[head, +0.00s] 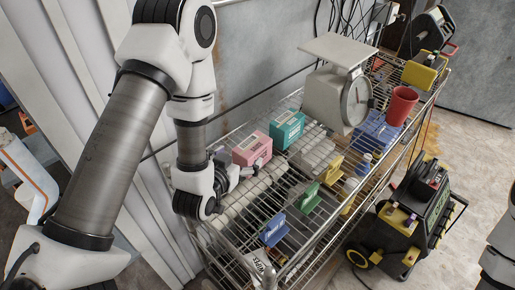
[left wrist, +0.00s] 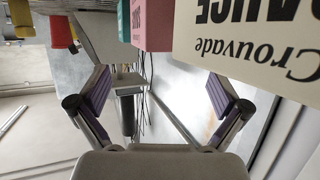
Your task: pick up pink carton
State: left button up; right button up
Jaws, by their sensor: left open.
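The pink carton (head: 252,149) stands on the upper wire shelf in the head view, beside the teal carton (head: 287,129). In the left wrist view the pink carton (left wrist: 154,26) is at the top, upside down in the picture, between the teal carton (left wrist: 123,20) and a large cream carton (left wrist: 255,42) with dark lettering. My left gripper (head: 240,168) is open, close to the pink carton's near side. In the left wrist view, nothing is between its purple-padded fingers (left wrist: 158,93). My right gripper is out of view.
The wire rack (head: 330,254) holds a white scale (head: 323,98), a red cup (head: 401,105), blue, green and yellow items, and rows of pale items. A wall runs behind it. A black and yellow machine (head: 415,217) stands on the floor at right.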

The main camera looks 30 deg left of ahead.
aim_at(250, 146)
pick_arm(q)
jog(key=b, duration=0.2)
jog(key=shift+w+f+b, duration=0.15)
jog(key=shift+f+b, duration=0.25)
jog(key=shift+w+r, duration=0.15)
jog(key=p+x, duration=0.1)
jog(key=x, duration=0.2)
jog(key=p+x, duration=0.1)
jog(key=x, duration=0.1)
jog(key=shift+w+a+r+p, duration=0.1)
jog(key=shift+w+r+p, duration=0.1)
jog(key=shift+w+p, duration=0.1)
jog(key=shift+f, duration=0.1)
jog(key=shift+c, duration=0.4)
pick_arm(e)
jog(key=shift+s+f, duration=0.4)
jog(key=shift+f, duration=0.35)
pick_arm(q)
jog(key=c, duration=1.4)
